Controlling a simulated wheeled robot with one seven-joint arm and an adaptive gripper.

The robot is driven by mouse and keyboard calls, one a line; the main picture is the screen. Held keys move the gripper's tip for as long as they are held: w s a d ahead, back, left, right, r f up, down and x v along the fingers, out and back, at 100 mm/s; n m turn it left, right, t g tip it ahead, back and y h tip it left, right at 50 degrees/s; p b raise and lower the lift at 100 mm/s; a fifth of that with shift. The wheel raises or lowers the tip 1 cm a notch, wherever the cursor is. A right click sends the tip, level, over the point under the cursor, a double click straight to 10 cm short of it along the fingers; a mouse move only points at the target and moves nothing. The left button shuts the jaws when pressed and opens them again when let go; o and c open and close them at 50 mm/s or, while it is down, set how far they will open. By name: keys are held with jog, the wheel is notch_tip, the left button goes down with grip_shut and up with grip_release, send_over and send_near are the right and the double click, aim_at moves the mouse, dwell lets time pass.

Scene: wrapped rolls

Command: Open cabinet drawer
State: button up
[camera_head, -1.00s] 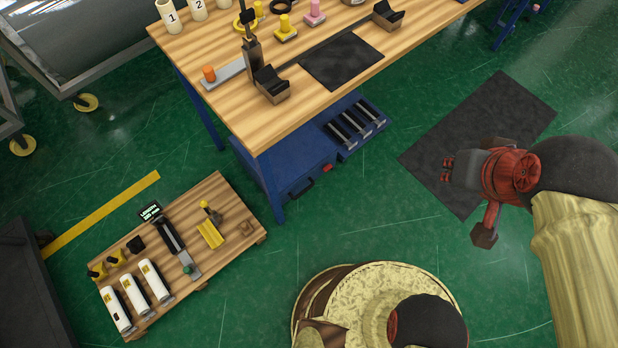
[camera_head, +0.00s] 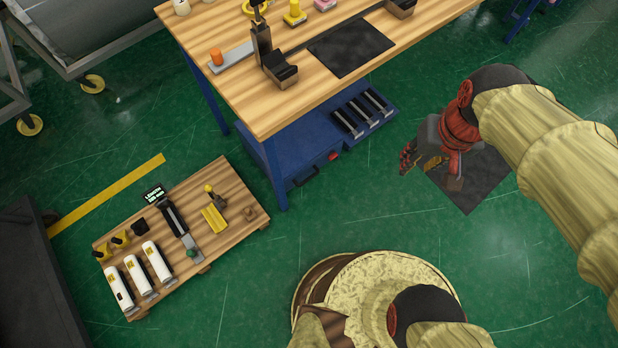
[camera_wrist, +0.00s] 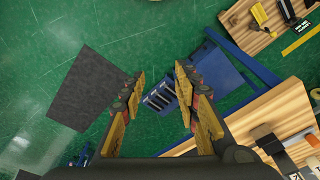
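A blue cabinet (camera_head: 285,150) stands under the wooden workbench. A dark handle (camera_head: 308,176) and a small red part (camera_head: 333,156) are on its front. The cabinet also shows in the wrist view (camera_wrist: 222,72), partly hidden by a finger. A blue section with several dark slots (camera_head: 362,112) is at its right end. I cannot tell whether the drawer is shut. My gripper (camera_head: 408,160) is in the air right of the cabinet, apart from the handle. In the wrist view my gripper (camera_wrist: 160,82) has its fingers spread, with nothing held between them.
The workbench (camera_head: 270,110) overhangs the cabinet, with a blue leg (camera_head: 277,180) near its front corner. A low wooden pallet (camera_head: 240,190) with tools lies left. A dark mat (camera_head: 475,190) lies below my gripper. The green floor before the cabinet is clear.

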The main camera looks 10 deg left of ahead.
jog(key=w+a+f+g, duration=0.2)
jog(key=w+a+f, duration=0.3)
jog(key=f, duration=0.5)
jog(key=w+a+f+g, duration=0.1)
jog(key=w+a+f, duration=0.1)
jog(key=a+f, duration=0.65)
jog(key=w+a+f+g, duration=0.2)
jog(key=w+a+f, duration=0.25)
jog(key=f, duration=0.75)
jog(key=s+a+f+m+y, duration=0.1)
jog(key=a+f, duration=0.2)
jog(key=f, duration=0.6)
jog(key=a+f+m, duration=0.1)
jog(key=a+f, duration=0.2)
jog(key=f, duration=0.7)
jog(key=m+t+b, duration=0.1)
jog(key=m+t, duration=0.4)
jog(key=m, duration=0.2)
send_near(308, 178)
jog(key=f, duration=0.1)
jog(key=f+b, duration=0.3)
jog(key=f, duration=0.2)
jog(key=w+f+b, duration=0.1)
jog(key=f+b, duration=0.1)
jog(key=shift+a+f+b, duration=0.15)
jog(key=shift+a+b, duration=0.2)
jog(key=c, duration=0.4)
